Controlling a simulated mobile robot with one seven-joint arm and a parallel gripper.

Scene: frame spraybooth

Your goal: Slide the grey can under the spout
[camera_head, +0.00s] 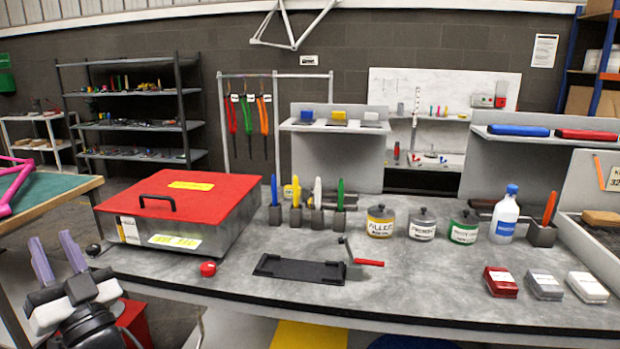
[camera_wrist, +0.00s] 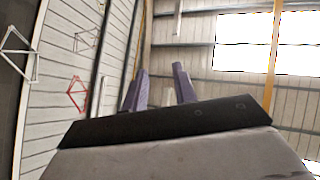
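The grey can (camera_head: 422,225), with a grey lid and a white label, stands upright on the grey workbench (camera_head: 440,285). It is between a can with a yellow label (camera_head: 380,222) and a can with a green label (camera_head: 464,227). I cannot clearly make out a spout; a small upright fixture with a red handle (camera_head: 368,262) stands left of the cans, beside a flat black tray (camera_head: 300,269). My gripper (camera_head: 58,258) is open and empty at the lower left, pointing up, far from the can. Its fingers also show in the wrist view (camera_wrist: 160,90), against the wall and roof.
A red-topped metal box (camera_head: 180,205) fills the bench's left end, with a red knob (camera_head: 208,268) in front. Tool holders (camera_head: 318,218) and a white bottle (camera_head: 506,215) flank the cans. Small boxes (camera_head: 544,284) lie front right. Bench before the cans is clear.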

